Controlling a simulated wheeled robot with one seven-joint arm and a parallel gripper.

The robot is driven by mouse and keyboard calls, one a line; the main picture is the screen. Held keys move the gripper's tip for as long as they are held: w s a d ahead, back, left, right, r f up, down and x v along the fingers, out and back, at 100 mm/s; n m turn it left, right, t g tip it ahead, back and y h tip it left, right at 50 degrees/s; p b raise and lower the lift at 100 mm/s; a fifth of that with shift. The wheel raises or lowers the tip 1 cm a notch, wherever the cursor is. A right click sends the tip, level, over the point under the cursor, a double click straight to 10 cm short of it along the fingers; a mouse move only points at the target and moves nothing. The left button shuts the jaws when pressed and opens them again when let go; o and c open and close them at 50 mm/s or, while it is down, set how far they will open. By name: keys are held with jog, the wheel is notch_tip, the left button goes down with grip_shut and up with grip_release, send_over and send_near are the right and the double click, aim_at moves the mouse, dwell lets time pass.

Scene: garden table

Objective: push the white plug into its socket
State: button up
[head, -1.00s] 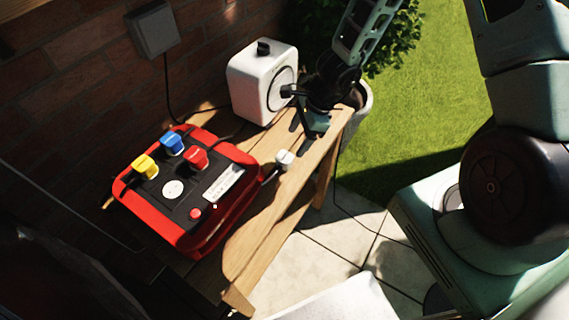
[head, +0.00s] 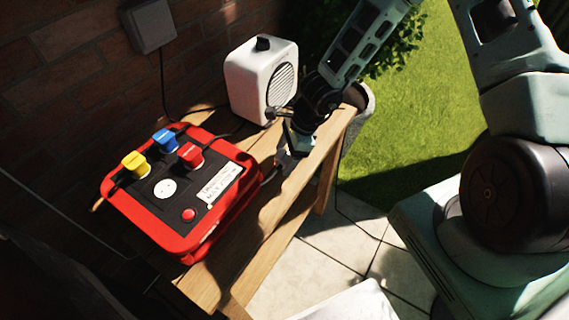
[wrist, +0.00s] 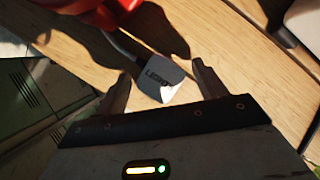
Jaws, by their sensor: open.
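The white plug (wrist: 158,80) lies on the wooden table top in the wrist view, mostly in shadow, with dark lettering and a bright corner. Its cord runs up toward the red box. My gripper (wrist: 162,84) is open, with one finger on each side of the plug; I cannot tell whether they touch it. In the head view my gripper (head: 289,152) is low at the table's front edge and hides most of the plug. The red power box (head: 230,219) has a round white socket face (head: 165,188) on its dark top, with nothing in it.
Yellow (head: 135,164), blue (head: 165,140) and red (head: 190,154) plugs stand in the box top around the socket. A white speaker-like box (head: 245,85) stands close behind my gripper. The wooden table (head: 262,238) has bare planks in front of the red box.

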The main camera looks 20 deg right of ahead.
aim_at(284, 156)
jog(key=shift+a+f, duration=0.15)
jog(key=shift+f, duration=0.25)
jog(key=c, duration=0.9)
notch_tip(284, 156, up, 10)
jog(key=p, duration=0.7)
jog(key=shift+r+p, duration=0.1)
jog(key=shift+p, duration=0.25)
jog(key=shift+w+a, duration=0.1)
